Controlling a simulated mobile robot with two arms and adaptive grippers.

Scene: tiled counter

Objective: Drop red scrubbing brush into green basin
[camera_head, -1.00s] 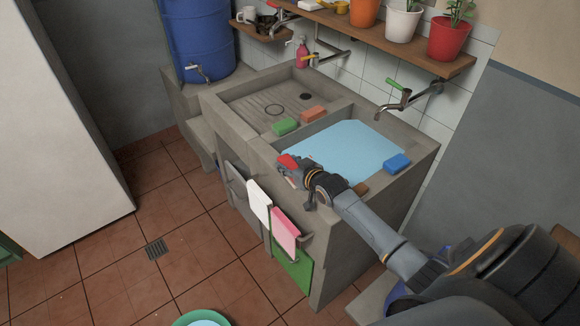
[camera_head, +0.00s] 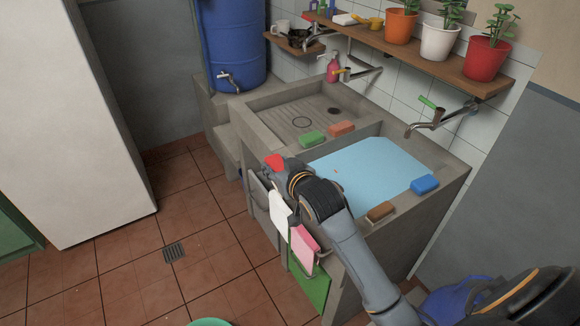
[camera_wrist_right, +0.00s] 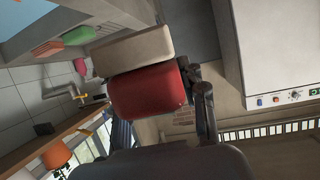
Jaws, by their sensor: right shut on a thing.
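The red scrubbing brush (camera_head: 273,161) is held in my right gripper (camera_head: 283,168), over the front edge of the sink in the head view. In the right wrist view the brush (camera_wrist_right: 147,91) shows a red body and a pale beige bristle side, with a dark finger against its right side. The green basin (camera_head: 210,322) shows only as a rim sliver at the bottom edge of the head view; the rest is cut off. The brush is well apart from the basin. My left gripper is not in view.
The concrete sink holds light blue water (camera_head: 365,165). A blue brush (camera_head: 424,184), a brown brush (camera_head: 380,211), a green sponge (camera_head: 312,138) and an orange one (camera_head: 341,128) lie on its ledges. Pink and white cloths hang in front. The tiled floor (camera_head: 195,220) is open at left.

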